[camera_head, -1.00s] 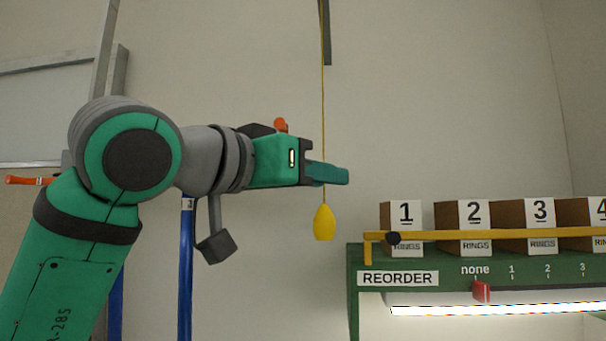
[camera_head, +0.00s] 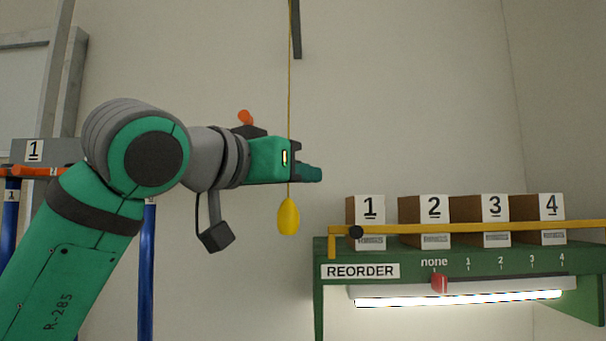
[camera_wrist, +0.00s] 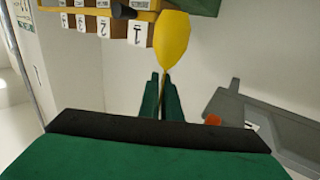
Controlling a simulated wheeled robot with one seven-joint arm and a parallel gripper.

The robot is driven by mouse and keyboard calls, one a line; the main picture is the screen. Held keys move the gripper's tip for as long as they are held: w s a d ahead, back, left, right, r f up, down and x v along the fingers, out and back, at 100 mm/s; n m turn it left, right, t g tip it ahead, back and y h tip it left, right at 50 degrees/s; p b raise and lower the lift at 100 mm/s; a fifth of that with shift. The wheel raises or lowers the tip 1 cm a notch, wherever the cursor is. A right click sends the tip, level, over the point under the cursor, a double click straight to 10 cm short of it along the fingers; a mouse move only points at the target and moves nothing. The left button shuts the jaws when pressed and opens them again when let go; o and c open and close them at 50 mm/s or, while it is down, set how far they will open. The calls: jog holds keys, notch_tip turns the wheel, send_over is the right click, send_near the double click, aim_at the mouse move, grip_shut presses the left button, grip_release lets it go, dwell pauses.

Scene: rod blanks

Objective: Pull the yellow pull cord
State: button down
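The yellow pull cord (camera_head: 291,70) hangs down and ends in a yellow egg-shaped knob (camera_head: 288,217). My gripper (camera_head: 308,173) is level, pointing right, a little above the knob. Its body hides a short stretch of the cord. In the wrist view the two green fingers (camera_wrist: 161,98) stand apart, with a narrow gap. The cord runs down between them from the knob (camera_wrist: 172,40), without clear contact on both sides. The knob hangs free beyond the fingers.
A green shelf frame (camera_head: 318,290) marked REORDER stands right of the cord, with numbered boxes (camera_head: 423,209) behind a yellow bar (camera_head: 470,228). A red slider (camera_head: 439,282) sits below "none". Blue posts (camera_head: 147,270) stand at left. The wall around the cord is bare.

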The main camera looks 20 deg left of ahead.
jog(key=shift+f, duration=0.95)
jog(key=c, duration=1.9)
grip_release()
jog(key=shift+a, duration=0.1)
jog(key=v, duration=1.1)
jog(key=shift+w, duration=0.1)
